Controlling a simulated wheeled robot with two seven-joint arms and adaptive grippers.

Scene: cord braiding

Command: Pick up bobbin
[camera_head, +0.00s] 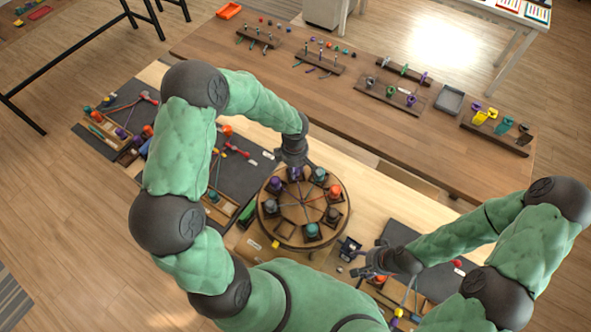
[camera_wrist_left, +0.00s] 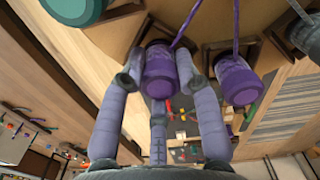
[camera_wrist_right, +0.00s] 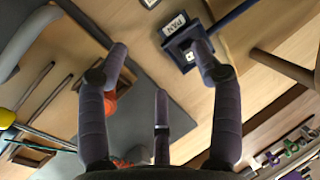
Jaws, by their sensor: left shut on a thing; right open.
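My left gripper (camera_head: 293,160) is at the far edge of the round braiding disc (camera_head: 303,205). In the left wrist view its fingers (camera_wrist_left: 160,80) are closed around a purple bobbin (camera_wrist_left: 160,68), with a purple cord leading from its top. The bobbin is close to its dark holder; I cannot tell whether it is clear of it. A second purple bobbin (camera_wrist_left: 238,80) is to its right and a teal bobbin (camera_wrist_left: 72,8) to its left. My right gripper (camera_head: 366,268) is open and empty, right of the disc. Its fingers (camera_wrist_right: 160,60) show spread in the right wrist view.
Several other bobbins ring the disc, including an orange one (camera_head: 335,191) and a teal one (camera_head: 312,231). A dark blue box by a "PAN" label (camera_wrist_right: 182,40) is near my right fingertips. A long wooden table (camera_head: 330,100) with racks stands behind. Dark mats with tools flank the disc.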

